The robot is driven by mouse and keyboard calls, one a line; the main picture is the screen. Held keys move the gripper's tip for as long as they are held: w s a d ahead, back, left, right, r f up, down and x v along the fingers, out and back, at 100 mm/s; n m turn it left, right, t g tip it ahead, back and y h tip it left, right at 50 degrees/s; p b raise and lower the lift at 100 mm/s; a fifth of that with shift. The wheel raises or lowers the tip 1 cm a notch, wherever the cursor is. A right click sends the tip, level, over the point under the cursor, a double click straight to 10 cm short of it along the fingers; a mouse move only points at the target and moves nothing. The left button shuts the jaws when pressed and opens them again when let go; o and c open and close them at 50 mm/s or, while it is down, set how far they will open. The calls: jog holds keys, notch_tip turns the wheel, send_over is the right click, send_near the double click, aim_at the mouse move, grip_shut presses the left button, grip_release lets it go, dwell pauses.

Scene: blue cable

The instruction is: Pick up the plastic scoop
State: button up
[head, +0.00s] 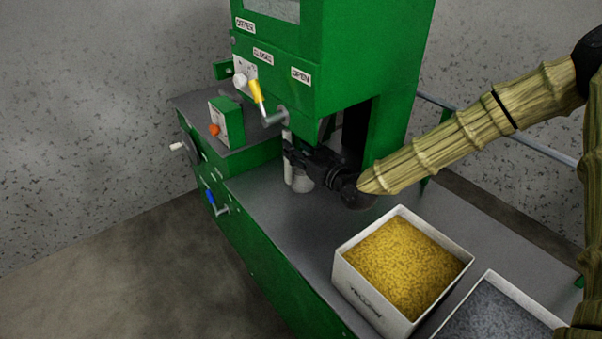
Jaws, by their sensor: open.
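A small whitish piece (303,182), which may be the plastic scoop, stands on the grey worktop under the green machine's overhang. My gripper hides its upper part, so its full shape does not show. My black gripper (291,152) comes in from the right and points left, at the upper part of this piece. It is open. In this view I cannot tell whether its fingers are around the piece, touching it or just in front of it.
The green machine (370,60) overhangs my gripper, with a yellow-handled lever (256,92) close above. A white box of yellow pellets (362,295) stands in front on the worktop (275,215), beside a box of grey pellets (530,304). The worktop's left front is clear.

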jog(key=shift+f+x, duration=0.2)
jog(key=shift+x, duration=1)
jog(key=shift+f+x, duration=0.15)
jog(key=shift+x, duration=1.05)
grip_shut()
